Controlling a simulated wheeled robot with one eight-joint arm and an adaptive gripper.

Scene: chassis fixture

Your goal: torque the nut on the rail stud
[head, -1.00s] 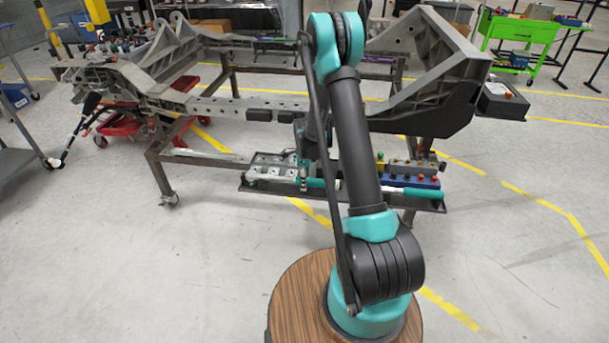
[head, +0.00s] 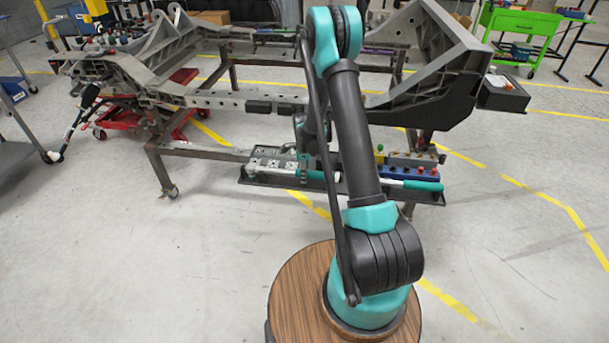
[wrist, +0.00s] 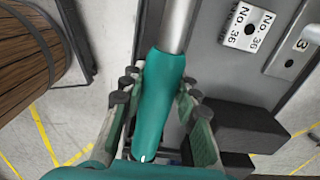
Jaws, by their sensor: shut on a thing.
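A wrench with a teal handle (wrist: 165,105) and a bright metal shaft (wrist: 177,22) lies between the fingers of my gripper (wrist: 160,82) in the wrist view. The fingers are shut on the handle, one on each side. In the head view this teal handle (head: 312,175) shows at the tool tray (head: 262,183), partly behind my arm. The grey chassis frame with its rail (head: 225,101) stands beyond the tray. The stud and nut cannot be made out; my arm hides part of the rail.
A second teal-handled tool (head: 422,186) lies at the tray's right end, near a blue block (head: 408,172) with coloured knobs. In the wrist view, a plate marked No. 36 (wrist: 245,27) and black blocks (wrist: 243,137) sit right of the handle. Open floor lies in front.

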